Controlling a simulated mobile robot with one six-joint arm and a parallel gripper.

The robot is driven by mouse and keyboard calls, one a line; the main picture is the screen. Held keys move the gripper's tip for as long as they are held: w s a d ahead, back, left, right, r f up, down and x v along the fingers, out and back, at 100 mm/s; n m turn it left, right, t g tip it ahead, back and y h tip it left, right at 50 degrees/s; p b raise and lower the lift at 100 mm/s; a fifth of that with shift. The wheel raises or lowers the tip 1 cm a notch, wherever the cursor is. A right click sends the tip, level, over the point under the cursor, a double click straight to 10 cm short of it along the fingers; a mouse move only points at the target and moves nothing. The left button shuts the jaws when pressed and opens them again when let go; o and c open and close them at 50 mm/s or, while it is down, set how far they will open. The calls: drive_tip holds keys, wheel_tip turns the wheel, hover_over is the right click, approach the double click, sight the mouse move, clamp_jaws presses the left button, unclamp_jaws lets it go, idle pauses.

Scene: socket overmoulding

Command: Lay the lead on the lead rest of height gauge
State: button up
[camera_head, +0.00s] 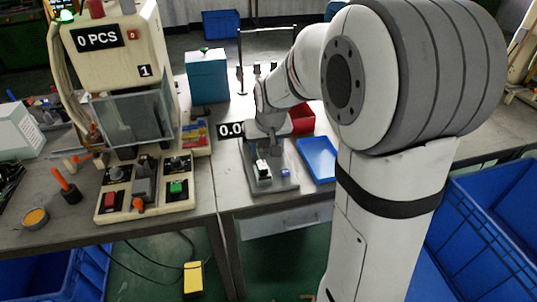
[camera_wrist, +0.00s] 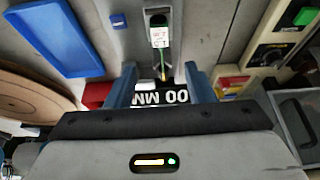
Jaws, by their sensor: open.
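The height gauge shows in the head view with its grey base (camera_head: 287,184) on the table and its readout (camera_head: 231,130) partly covered by my arm. In the wrist view its readout (camera_wrist: 162,97) appears upside down between my fingers. A white socket (camera_wrist: 159,38) with red marks sits in a black holder on the gauge; it is also small in the head view (camera_head: 263,168). A thin green lead (camera_wrist: 161,58) runs from it toward a yellowish end between my fingers. My gripper (camera_wrist: 161,74) is open, its blue fingers apart on both sides. Whether the lead touches a rest cannot be told.
A blue tray (camera_head: 318,158) and a red bin (camera_head: 302,119) lie right of the gauge. A small blue block (camera_head: 285,173) is on its base. The press machine (camera_head: 125,75) with its button panel (camera_head: 112,211) stands left. A teal box (camera_head: 207,76) is behind.

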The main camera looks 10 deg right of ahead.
drive_tip(key=s+r+g, duration=0.2)
drive_tip(key=s+r, duration=0.1)
drive_tip(key=s, duration=2)
drive_tip(key=shift+s+d, duration=0.2)
drive_tip(key=shift+s, duration=0.05)
